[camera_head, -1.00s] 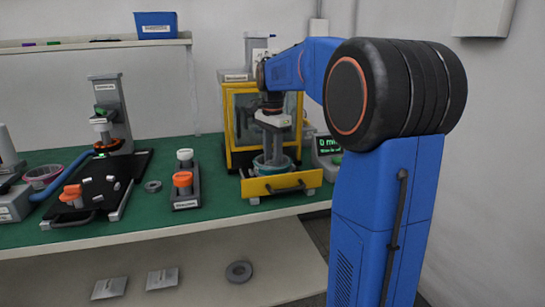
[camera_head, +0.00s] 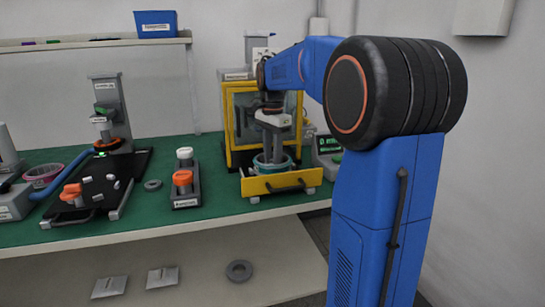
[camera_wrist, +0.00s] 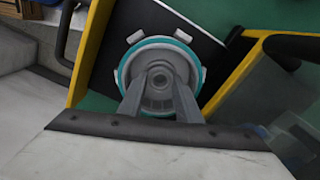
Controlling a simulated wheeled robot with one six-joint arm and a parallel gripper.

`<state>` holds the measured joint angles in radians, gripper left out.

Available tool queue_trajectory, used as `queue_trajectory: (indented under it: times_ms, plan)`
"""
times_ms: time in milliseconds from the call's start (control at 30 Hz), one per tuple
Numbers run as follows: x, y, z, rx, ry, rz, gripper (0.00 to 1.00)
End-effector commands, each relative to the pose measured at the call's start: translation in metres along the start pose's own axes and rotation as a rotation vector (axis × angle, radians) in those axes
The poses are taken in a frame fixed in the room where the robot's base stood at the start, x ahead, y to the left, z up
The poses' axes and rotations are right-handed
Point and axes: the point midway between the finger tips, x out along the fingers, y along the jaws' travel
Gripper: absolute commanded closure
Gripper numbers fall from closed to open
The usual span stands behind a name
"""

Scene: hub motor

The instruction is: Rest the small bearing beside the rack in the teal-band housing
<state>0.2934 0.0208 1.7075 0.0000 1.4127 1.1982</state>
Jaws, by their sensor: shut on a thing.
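The teal-band housing (camera_wrist: 124,72) is a grey round body with a teal ring, seated in the yellow-edged tray (camera_wrist: 88,52). In the head view the housing (camera_head: 259,163) stands on the pulled-out yellow drawer (camera_head: 256,187). My gripper (camera_wrist: 161,78) points down over the middle of the housing, its fingers close together. It is shut on a small grey round part, which I take for the small bearing (camera_wrist: 160,84). The fingers partly hide it, and whether it touches the housing floor cannot be told. The rack (camera_head: 186,199) stands left of the drawer with a white-topped and an orange-topped piece.
A grey ring (camera_head: 153,185) lies on the green bench left of the rack. The yellow-framed machine (camera_head: 231,120) stands close behind my gripper. A display box (camera_head: 327,150) is at its right. A black-plated fixture (camera_head: 95,190) is farther left. Green bench between rack and drawer is clear.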

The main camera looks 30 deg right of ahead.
Motion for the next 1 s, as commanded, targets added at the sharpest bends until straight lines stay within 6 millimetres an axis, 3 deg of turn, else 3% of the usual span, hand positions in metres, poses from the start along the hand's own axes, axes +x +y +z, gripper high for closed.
queue_trajectory:
  times_ms: [400,433,500,833,1000]
  plan:
    - [0.001,0.0,0.0,0.0,-0.001,0.002,0.98]
    - [0.001,0.0,0.0,0.0,-0.001,0.002,0.62]
    - [0.001,0.0,0.0,0.0,-0.001,0.002,0.47]
    - [0.0,0.0,0.0,0.0,0.0,0.001,0.47]
    - [-0.014,0.0,0.0,0.0,0.0,-0.001,0.47]
